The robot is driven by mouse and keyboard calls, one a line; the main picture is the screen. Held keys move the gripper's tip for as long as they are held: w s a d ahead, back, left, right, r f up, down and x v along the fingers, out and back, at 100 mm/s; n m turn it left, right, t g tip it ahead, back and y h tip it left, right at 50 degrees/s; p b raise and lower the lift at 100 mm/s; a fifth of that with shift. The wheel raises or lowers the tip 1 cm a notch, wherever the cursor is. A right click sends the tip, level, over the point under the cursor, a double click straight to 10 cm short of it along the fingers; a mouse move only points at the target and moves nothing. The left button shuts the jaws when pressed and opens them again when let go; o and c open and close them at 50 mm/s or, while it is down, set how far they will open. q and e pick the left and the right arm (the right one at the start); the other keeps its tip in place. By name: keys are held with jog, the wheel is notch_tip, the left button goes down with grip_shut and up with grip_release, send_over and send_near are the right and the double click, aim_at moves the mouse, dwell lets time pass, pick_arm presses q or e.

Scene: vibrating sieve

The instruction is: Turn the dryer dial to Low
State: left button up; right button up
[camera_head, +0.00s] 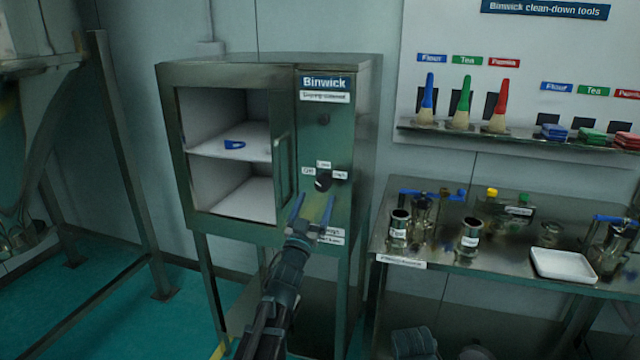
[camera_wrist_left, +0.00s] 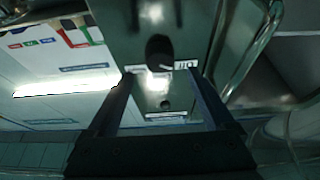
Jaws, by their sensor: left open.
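The dryer (camera_head: 358,110) is a grey-green cabinet with a "Binwick" sign. Its black dial (camera_head: 322,182) sits on the right-hand panel, with an "Off" label at left, another small label above and one at right. The dial also shows in the left wrist view (camera_wrist_left: 159,50); I cannot surely tell which label it points to. My left gripper (camera_head: 314,206) is open, with its two blue fingers spread just below and in front of the dial. In the left wrist view the gripper (camera_wrist_left: 162,82) has nothing between its fingers. My right gripper is not in view.
A vertical door handle (camera_head: 283,165) stands left of the dial. A blue item (camera_head: 235,145) lies on the dryer's upper shelf. At right, a steel table (camera_head: 455,262) holds metal vessels and a white tray (camera_head: 562,264). Colour-coded brushes (camera_head: 463,102) stand on a wall shelf.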

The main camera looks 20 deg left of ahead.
aim_at(321, 185)
pick_arm(q)
jog(key=shift+p+x, duration=0.65)
jog(key=shift+x, duration=1.75)
jog(key=shift+c, duration=0.4)
jog(key=c, duration=1.3)
